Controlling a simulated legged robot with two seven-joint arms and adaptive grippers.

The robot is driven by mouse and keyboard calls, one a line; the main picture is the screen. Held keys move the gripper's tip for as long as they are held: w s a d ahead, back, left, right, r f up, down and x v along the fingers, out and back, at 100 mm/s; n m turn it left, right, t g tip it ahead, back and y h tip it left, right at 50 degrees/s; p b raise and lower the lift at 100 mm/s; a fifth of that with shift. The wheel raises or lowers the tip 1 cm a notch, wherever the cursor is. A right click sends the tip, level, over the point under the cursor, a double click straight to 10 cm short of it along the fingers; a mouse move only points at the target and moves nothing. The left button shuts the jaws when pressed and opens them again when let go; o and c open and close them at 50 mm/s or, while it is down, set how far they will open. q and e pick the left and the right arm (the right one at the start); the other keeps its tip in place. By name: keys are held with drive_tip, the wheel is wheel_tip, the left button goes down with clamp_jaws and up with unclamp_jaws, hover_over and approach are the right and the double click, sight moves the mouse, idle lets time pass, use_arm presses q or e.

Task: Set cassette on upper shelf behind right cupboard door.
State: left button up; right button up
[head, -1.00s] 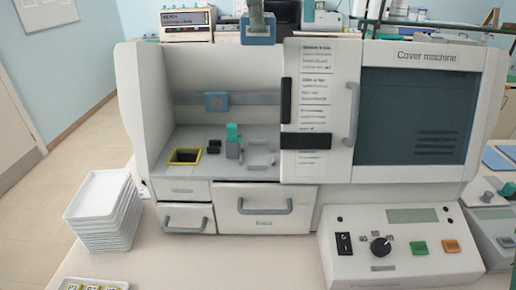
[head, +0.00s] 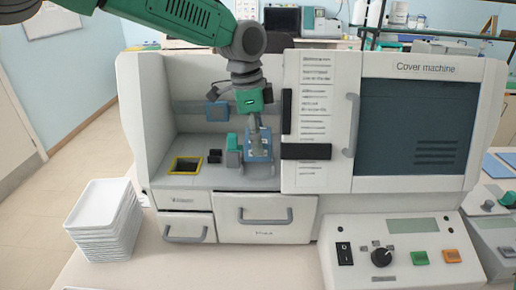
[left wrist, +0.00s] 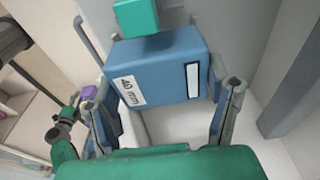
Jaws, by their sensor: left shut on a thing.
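A blue cassette (left wrist: 170,62) with a "40 mm" label fills the middle of the left wrist view, between the two fingers of my left gripper (left wrist: 160,75). In the head view my left gripper (head: 257,138) reaches down into the open left bay of the cover machine (head: 408,130), shut on the blue cassette (head: 258,152). The cassette is low in the bay, close beside a teal part (head: 232,142); whether it touches the bay floor I cannot tell. My right gripper is not in view. I cannot make out a right cupboard door or an upper shelf.
A white sliding door (head: 325,100) with a grey handle stands right of the bay. A yellow-rimmed opening (head: 186,166) and a blue frame (head: 217,111) are left of my gripper. Stacked white trays (head: 100,220) stand front left. A control box (head: 400,240) stands front right.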

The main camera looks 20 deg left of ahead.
use_arm(q)
wheel_tip(320, 180, down, 3)
drive_tip(key=shift+f+p, duration=0.1)
drive_tip(key=shift+p, duration=0.2)
drive_tip(key=shift+f, duration=0.35)
drive_tip(key=o, duration=1.3)
drive_tip(key=shift+f, duration=0.15)
